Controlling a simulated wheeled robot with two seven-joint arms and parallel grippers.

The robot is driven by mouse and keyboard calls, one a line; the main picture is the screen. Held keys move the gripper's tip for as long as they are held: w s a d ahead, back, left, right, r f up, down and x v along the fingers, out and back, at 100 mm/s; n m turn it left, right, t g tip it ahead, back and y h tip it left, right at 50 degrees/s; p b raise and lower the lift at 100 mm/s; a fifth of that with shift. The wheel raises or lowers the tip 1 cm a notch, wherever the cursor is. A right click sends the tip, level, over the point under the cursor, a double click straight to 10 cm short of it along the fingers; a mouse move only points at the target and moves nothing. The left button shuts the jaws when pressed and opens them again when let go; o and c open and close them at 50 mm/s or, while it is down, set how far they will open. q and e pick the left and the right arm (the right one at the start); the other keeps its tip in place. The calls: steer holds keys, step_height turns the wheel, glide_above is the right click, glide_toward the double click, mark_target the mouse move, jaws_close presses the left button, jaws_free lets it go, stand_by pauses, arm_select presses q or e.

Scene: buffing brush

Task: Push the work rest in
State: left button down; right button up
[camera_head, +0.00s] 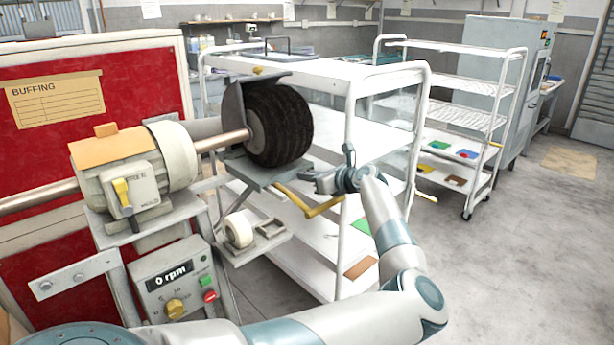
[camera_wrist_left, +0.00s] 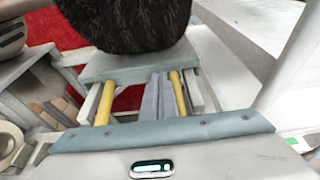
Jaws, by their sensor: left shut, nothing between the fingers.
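The work rest (camera_head: 258,172) is a flat grey plate under the black brush wheel (camera_head: 282,125), with a bent yellow bar (camera_head: 318,209) reaching out from it. In the left wrist view the work rest (camera_wrist_left: 105,68) lies ahead, with yellow rods (camera_wrist_left: 104,103) running from it towards me. My left gripper (camera_head: 308,176) is shut and empty, just to the right of the plate and above the yellow bar. In the left wrist view its fingers (camera_wrist_left: 158,78) point at the near edge of the plate; I cannot tell if they touch. My right gripper is not in view.
The motor (camera_head: 135,170) stands left of the brush, with a control box (camera_head: 178,285) reading 0 rpm below. A small tray (camera_head: 262,248) holds a white roll (camera_head: 238,230). A white shelf cart (camera_head: 350,120) stands close behind my left gripper. Open floor lies to the right.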

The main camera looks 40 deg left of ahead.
mark_target(298, 170)
arm_select(q)
steer(key=a+b, duration=0.2)
steer(key=a, duration=0.2)
steer(key=shift+w+a, duration=0.1)
steer(key=shift+a, duration=0.1)
steer(key=shift+r, duration=0.2)
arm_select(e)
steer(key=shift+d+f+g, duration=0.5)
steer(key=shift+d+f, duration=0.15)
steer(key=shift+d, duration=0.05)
arm_select(q)
steer(key=shift+d, duration=0.1)
